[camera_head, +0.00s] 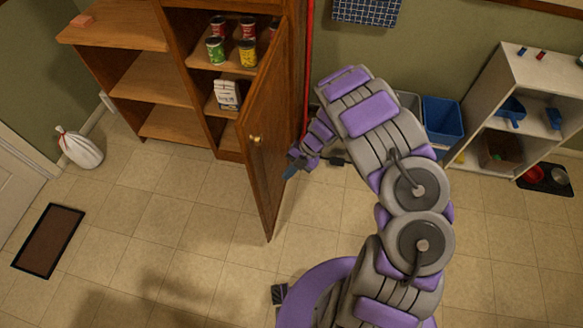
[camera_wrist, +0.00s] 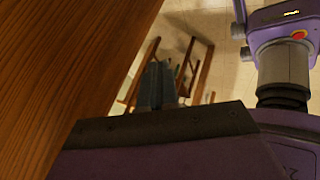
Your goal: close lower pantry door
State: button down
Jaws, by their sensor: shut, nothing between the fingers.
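The lower pantry door (camera_head: 268,125) is a tall brown wooden panel with a small knob (camera_head: 256,138). It stands wide open, swung out from the right side of the wooden pantry (camera_head: 188,75). My gripper (camera_head: 290,171) is low by the right side of the door in the head view. In the wrist view my gripper's fingers (camera_wrist: 158,88) are together and empty, and the door's wood (camera_wrist: 60,60) fills the left side close by. I cannot tell whether the fingers touch the door.
Cans (camera_head: 217,50) and a white carton (camera_head: 227,95) stand on the pantry shelves. A red pole (camera_head: 309,60) is behind the door. A blue bin (camera_head: 442,118) and a white shelf unit (camera_head: 500,100) stand at the right. The tiled floor left of the door is clear near it.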

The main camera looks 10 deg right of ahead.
aim_at(260, 190)
jog(key=a+f+b, duration=0.2)
jog(key=a+f, duration=0.2)
jog(key=a, duration=0.3)
jog(key=shift+w+f, duration=0.15)
jog(key=shift+w, duration=0.05)
jog(key=shift+a, duration=0.1)
jog(key=shift+a, duration=0.2)
